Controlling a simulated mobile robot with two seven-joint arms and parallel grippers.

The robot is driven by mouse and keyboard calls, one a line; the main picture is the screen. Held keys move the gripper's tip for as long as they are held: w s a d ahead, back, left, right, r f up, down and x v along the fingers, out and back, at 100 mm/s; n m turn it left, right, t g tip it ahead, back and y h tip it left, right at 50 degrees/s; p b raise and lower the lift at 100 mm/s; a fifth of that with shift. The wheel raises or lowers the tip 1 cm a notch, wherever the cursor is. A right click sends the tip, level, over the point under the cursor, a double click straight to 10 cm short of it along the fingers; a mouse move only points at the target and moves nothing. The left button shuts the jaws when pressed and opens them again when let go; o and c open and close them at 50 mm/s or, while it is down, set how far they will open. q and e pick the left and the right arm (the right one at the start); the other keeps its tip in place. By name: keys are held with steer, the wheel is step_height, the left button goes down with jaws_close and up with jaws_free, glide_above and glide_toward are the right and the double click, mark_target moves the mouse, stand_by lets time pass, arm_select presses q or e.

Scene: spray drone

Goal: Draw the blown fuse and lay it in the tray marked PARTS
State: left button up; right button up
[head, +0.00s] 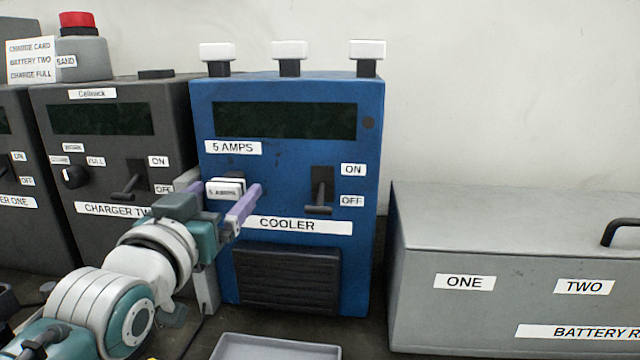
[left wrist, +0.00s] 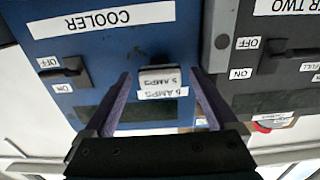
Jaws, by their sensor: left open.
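The blue cooler box (head: 290,177) carries a fuse (head: 225,190) with a white face marked 5 AMPS, seated in its front. My left gripper (head: 222,187) is open, with one purple finger on each side of the fuse. In the left wrist view, which shows the scene upside down, the fuse (left wrist: 160,78) lies between the two fingers, with a gap to each. A grey tray (head: 275,347) shows at the bottom edge; no marking on it can be seen. My right gripper is not in view.
Three white-topped black pieces (head: 290,52) stand on the cooler. The cooler's switch lever (head: 319,200) points down, by OFF. The dark charger two (head: 115,140) stands close on the left. A grey battery box (head: 520,240) stands to the right.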

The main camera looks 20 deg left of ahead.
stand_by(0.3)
arm_select(q)
jaws_close()
stand_by(0.6)
steer(key=shift+s, duration=0.1)
steer(key=shift+p+v, duration=1)
steer(key=shift+v, duration=0.35)
steer(key=shift+p+v, duration=0.75)
steer(key=shift+v, duration=0.85)
steer(key=shift+s, duration=0.1)
